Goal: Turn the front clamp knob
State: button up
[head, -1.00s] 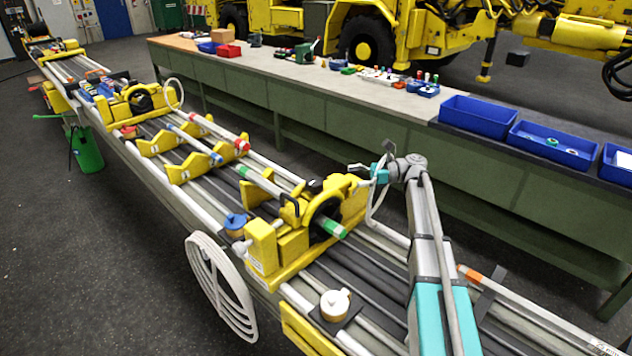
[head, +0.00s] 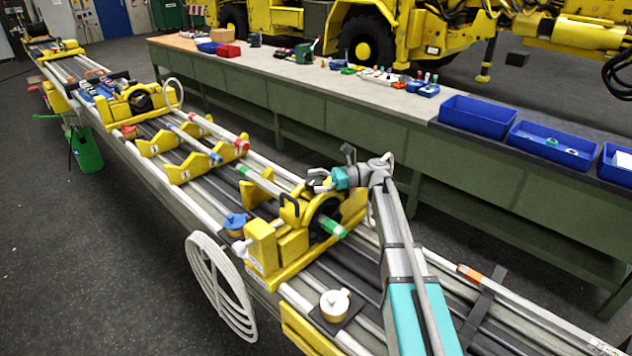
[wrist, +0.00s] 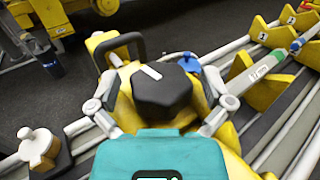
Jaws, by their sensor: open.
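The black faceted clamp knob (wrist: 160,90) with a white pointer mark sits on the yellow front clamp (head: 282,240). In the wrist view my gripper (wrist: 158,80) is open, with one finger on each side of the knob. I cannot tell whether the fingers touch it. In the head view my gripper (head: 318,182) is over the top of the clamp and largely hides the knob. A black handle (wrist: 117,42) stands on the clamp beside the knob, to its left in the wrist view.
A grey rod with a green band (head: 331,226) runs through the clamp. A cream-capped pot (head: 335,304) and a blue-capped pot (head: 236,222) stand on the rails. A white ring (head: 220,287) hangs at the near side. Behind is a green bench (head: 400,140) with blue bins.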

jog(key=c, duration=1)
jog(key=shift+t, duration=0.3)
jog(key=shift+s+m, duration=0.1)
jog(key=shift+m, duration=0.3)
